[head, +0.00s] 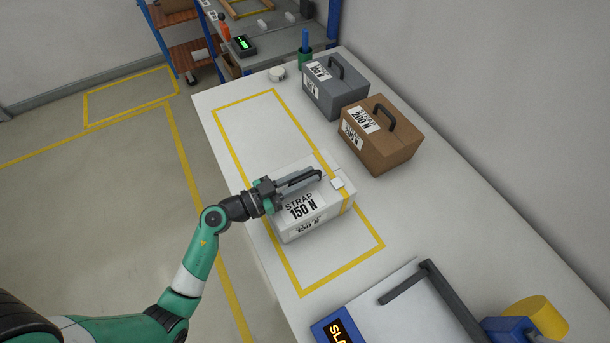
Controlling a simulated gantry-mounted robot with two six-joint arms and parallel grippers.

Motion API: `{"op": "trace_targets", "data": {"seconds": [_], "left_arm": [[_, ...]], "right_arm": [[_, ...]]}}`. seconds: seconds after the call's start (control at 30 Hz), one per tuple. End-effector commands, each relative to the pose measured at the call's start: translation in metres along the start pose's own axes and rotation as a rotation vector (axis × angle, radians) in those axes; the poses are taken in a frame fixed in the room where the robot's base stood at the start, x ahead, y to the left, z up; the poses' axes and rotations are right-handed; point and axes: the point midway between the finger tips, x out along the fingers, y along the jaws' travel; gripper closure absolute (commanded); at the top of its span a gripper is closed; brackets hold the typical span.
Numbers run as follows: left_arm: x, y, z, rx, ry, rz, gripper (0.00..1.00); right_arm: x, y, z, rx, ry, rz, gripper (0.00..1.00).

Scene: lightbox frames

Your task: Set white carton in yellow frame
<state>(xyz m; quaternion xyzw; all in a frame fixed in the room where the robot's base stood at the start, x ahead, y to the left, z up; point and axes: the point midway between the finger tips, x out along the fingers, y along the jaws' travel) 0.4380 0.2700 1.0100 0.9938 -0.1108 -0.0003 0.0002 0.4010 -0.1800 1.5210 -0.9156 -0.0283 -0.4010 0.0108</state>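The white carton (318,218), labelled STRAP 150 N, sits on the white table inside or across the yellow frame (343,271). Its near left edge lies close to the frame's left line. Whether the carton rests fully on the table is also unclear. My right gripper is not in view.
A grey carton (325,98) and a brown carton (393,155) stand behind, right of the frame. A green cup (305,60) and a white round item (277,74) are at the far end. A blue display unit (335,328) and dark bar (450,300) stand at the front. The frame's far half is clear.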

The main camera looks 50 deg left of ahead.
Motion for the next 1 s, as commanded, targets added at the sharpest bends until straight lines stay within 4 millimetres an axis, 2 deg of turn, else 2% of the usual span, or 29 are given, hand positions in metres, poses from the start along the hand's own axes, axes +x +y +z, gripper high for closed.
{"op": "trace_targets", "data": {"seconds": [0.03, 0.13, 0.6, 0.77, 1.0], "left_arm": [[0.0, 0.0, 0.0, 0.0, 0.0, 0.0, 0.7], [0.0, 0.0, 0.0, 0.0, 0.001, 0.0, 0.53], [-0.001, 0.0, -0.004, 0.0, 0.002, 0.0, 0.53], [-0.025, -0.001, -0.004, -0.003, -0.002, -0.004, 0.53], [-0.085, -0.002, -0.005, -0.004, -0.001, -0.009, 0.53]], "right_arm": [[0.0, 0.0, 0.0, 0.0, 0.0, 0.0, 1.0], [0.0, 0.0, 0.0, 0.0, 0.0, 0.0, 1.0], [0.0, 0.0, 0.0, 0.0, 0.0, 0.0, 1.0], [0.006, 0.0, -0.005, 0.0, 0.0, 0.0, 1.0], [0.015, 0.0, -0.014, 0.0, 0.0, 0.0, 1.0]]}}
